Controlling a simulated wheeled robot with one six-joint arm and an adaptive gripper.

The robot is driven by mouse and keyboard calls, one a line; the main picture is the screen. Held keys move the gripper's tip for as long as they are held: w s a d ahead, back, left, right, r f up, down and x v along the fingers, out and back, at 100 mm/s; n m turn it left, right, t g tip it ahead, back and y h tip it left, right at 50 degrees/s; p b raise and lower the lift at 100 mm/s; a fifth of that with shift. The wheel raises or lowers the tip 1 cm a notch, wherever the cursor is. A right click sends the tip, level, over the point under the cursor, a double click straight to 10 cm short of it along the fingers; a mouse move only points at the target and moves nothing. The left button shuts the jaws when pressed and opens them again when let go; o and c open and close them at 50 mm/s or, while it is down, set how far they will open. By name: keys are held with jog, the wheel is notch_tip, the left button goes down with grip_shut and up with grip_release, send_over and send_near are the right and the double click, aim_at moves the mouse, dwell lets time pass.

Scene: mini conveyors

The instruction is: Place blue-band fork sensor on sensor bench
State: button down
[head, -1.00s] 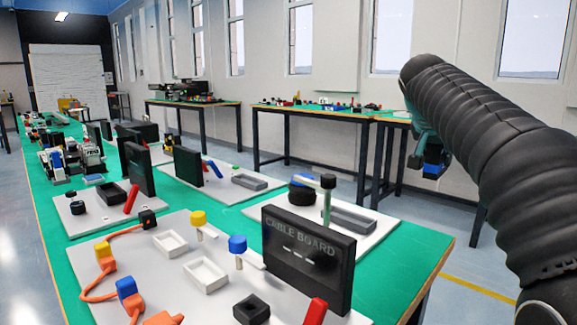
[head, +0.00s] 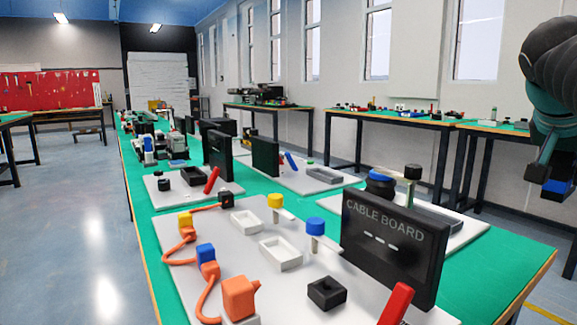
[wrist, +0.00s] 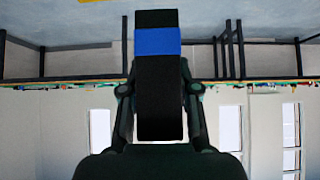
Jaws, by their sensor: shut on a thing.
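My gripper (head: 550,160) is at the right edge of the head view, raised in the air beyond the green table. It is shut on the blue-band fork sensor (wrist: 158,42), a black block with a blue band across it. The sensor's blue and black part also shows below the fingers in the head view (head: 555,186). In the wrist view my fingers grip its two sides, and its fork end cannot be made out. No bench is clearly marked as the sensor bench; I cannot tell which one it is.
The long green table (head: 465,268) carries a cable board (head: 392,240), connectors and trays. Benches with small parts stand along the right wall (head: 415,117). A bench (head: 70,116) stands by a red tool panel (head: 50,90). Open floor (head: 80,230) lies left.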

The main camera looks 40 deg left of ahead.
jog(key=s+d, duration=0.4)
jog(key=d, duration=0.1)
jog(key=b, duration=0.2)
send_over(498, 253)
notch_tip(498, 253, down, 8)
jog(key=shift+r, duration=0.1)
jog(key=shift+f+b, duration=0.7)
jog(key=shift+f, duration=1.3)
jog(key=shift+f, duration=0.2)
jog(key=c, duration=0.8)
grip_release()
jog(key=shift+c, duration=0.2)
